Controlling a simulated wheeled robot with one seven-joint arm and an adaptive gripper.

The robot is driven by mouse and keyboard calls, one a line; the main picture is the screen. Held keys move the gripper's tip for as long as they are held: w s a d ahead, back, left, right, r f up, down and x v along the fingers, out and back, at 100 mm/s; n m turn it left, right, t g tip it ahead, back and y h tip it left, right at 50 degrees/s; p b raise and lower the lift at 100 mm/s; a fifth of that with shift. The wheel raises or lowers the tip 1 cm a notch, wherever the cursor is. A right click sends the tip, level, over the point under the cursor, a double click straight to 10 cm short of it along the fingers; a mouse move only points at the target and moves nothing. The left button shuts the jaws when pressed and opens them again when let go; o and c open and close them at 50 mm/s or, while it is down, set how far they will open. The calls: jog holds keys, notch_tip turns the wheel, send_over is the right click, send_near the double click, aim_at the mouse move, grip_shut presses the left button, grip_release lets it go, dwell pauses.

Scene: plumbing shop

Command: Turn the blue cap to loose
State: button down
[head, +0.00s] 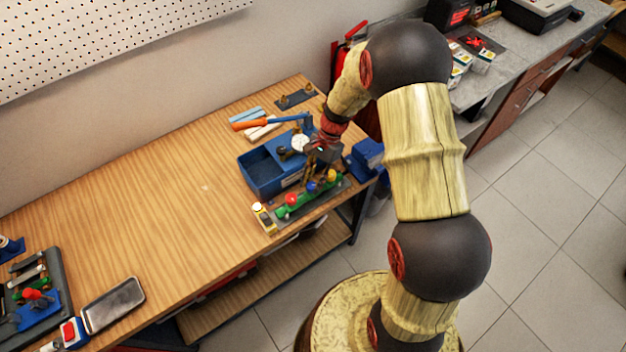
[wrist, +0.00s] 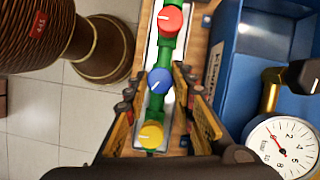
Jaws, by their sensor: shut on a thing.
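The blue cap (wrist: 159,81) is the middle one of three round caps on a green pipe fitting. It carries a pale line mark that looks slanted in the wrist view. In the head view the blue cap (head: 312,187) sits just under my gripper. My gripper (wrist: 157,84) has one finger on each side of the blue cap and is shut on it. In the head view my gripper (head: 314,178) comes down from above. The red cap (wrist: 170,19) and the yellow cap (wrist: 151,136) lie on either side along the pipe. Any loose marking is not readable.
A blue open bin (head: 262,178) stands close behind the fitting, with a pressure gauge (wrist: 282,147) beside it. A blue vise (head: 366,160) is at the bench's right end. A small yellow-labelled bottle (head: 263,217) stands left of the fitting. The middle of the wooden bench (head: 170,210) is clear.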

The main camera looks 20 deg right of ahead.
jog(key=n, duration=0.2)
jog(key=n+g+h+p, duration=0.1)
jog(key=n, duration=0.2)
jog(key=shift+w+a+n+g, duration=0.15)
jog(key=shift+n+g, duration=0.15)
jog(key=n+h, duration=0.1)
jog(key=n, duration=0.2)
jog(key=n+h, duration=0.1)
jog(key=n, duration=0.2)
jog(key=shift+w+a+g+h+p, duration=0.1)
jog(key=shift+g+h+p, duration=0.2)
jog(key=shift+g+p, duration=0.1)
jog(key=c, duration=1.6)
grip_release()
jog(key=shift+o, duration=0.5)
jog(key=v, duration=1.2)
jog(key=shift+a, duration=0.1)
